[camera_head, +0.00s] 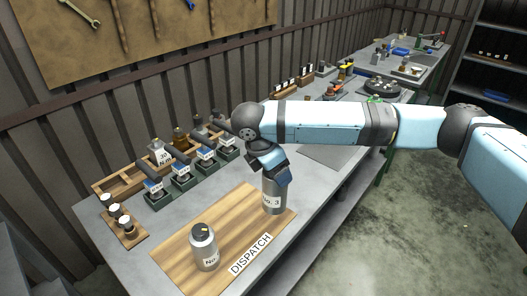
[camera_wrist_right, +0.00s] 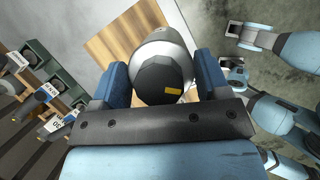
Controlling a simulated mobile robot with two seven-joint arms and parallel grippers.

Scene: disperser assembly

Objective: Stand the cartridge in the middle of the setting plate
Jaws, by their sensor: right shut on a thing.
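My right gripper (camera_head: 273,172) is shut on a silver canister (camera_head: 272,198) labelled "No. 3", held upright at the wooden dispatch board's right side. I cannot tell whether its base touches the board. In the right wrist view the canister (camera_wrist_right: 152,52) sits between the two blue fingers, its dark cap with a yellow mark facing the camera. A flat grey plate (camera_head: 322,156) lies on the bench behind my right arm, partly hidden by it; it may be the setting plate. Nothing is clearly recognisable as a separate cartridge.
A second silver canister (camera_head: 205,254) stands on the dispatch board (camera_head: 172,248) at front left. Several dark green holders (camera_head: 185,184) with labelled items, a wooden rack (camera_head: 118,185) and a small vial block (camera_head: 128,233) line the bench's left side. A round dark turntable (camera_head: 378,90) stands farther back.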

